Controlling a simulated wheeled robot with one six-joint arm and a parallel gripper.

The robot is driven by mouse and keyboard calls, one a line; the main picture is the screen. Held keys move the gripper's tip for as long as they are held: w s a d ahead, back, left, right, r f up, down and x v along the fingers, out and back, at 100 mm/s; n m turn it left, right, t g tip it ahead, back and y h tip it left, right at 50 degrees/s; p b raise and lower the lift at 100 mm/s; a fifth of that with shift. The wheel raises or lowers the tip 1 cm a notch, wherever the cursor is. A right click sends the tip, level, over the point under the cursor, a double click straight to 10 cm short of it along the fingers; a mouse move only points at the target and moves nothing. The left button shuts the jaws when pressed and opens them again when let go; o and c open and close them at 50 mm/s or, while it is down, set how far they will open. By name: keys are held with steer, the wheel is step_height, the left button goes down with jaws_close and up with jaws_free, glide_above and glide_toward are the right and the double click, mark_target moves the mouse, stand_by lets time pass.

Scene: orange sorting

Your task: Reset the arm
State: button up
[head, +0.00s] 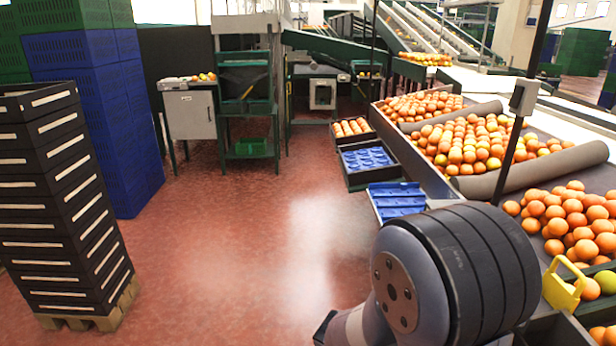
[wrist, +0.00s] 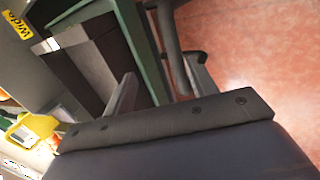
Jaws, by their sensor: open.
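My arm shows at the lower right of the head view, where one of its large dark joints fills the corner; my gripper is not seen there. In the wrist view my gripper (wrist: 160,90) is open, its two fingers standing apart. I see nothing held between the fingers. Behind them are a green frame post, a dark box-like part and the reddish floor.
Oranges (head: 470,140) lie on the sorting table at the right. Trays, one blue (head: 398,200), hang along its near side. Black crates (head: 60,200) on a pallet and blue crates (head: 90,100) stand at the left. The red floor (head: 240,240) between is clear.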

step_height(320, 180, down, 5)
steer(key=b, duration=0.3)
steer(key=shift+f, duration=0.1)
step_height(320, 180, up, 2)
steer(key=shift+p, duration=0.65)
step_height(320, 180, up, 6)
steer(key=p, duration=0.4)
steer(key=shift+f, duration=0.25)
step_height(320, 180, down, 8)
steer(key=b, duration=0.5)
steer(key=shift+r+b, duration=0.25)
steer(key=shift+b, duration=0.05)
steer(key=shift+a+f, duration=0.1)
steer(key=shift+a, duration=0.05)
steer(key=shift+a+p, duration=0.3)
steer(key=shift+a, duration=0.6)
steer(key=shift+r, duration=0.2)
